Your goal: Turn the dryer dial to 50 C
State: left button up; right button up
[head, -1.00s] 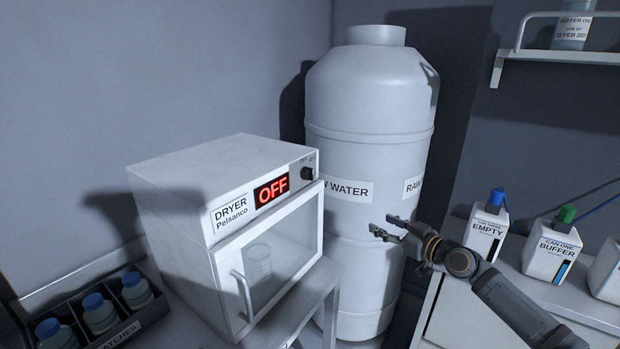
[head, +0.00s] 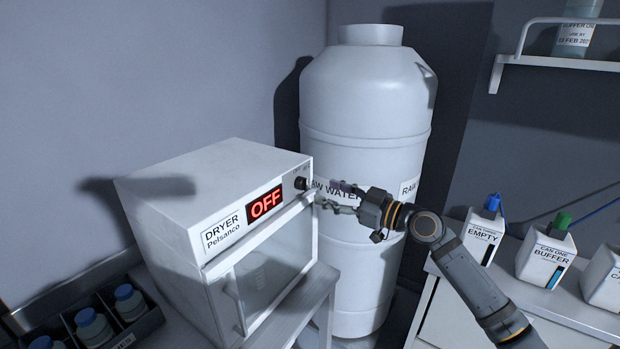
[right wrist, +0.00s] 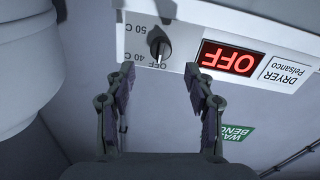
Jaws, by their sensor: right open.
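The white dryer (head: 160,195) stands on a bench at the left, its red display (head: 265,203) reading OFF. Its black dial (head: 301,183) is at the upper right of the front panel. In the right wrist view the dial (right wrist: 159,45) shows close up with 40 C and 50 C marks on the panel beside it. My right gripper (head: 325,192) is open, its fingers pointing at the dial from the right. In the right wrist view its fingertips (right wrist: 160,73) lie either side of the dial's line, with a gap around it; I cannot tell any contact. My left gripper is not in view.
A large white raw water tank (head: 365,100) stands behind my right gripper. Labelled cans, EMPTY (head: 482,235) and BUFFER (head: 546,256), stand on the right counter. A black crate (head: 140,333) of blue-capped bottles is at the lower left.

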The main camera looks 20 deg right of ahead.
aim_at(302, 184)
jog(key=p+x, duration=0.3)
jog(key=x, duration=0.3)
jog(key=shift+w+a, duration=0.15)
jog(key=shift+a, duration=0.1)
grip_shut()
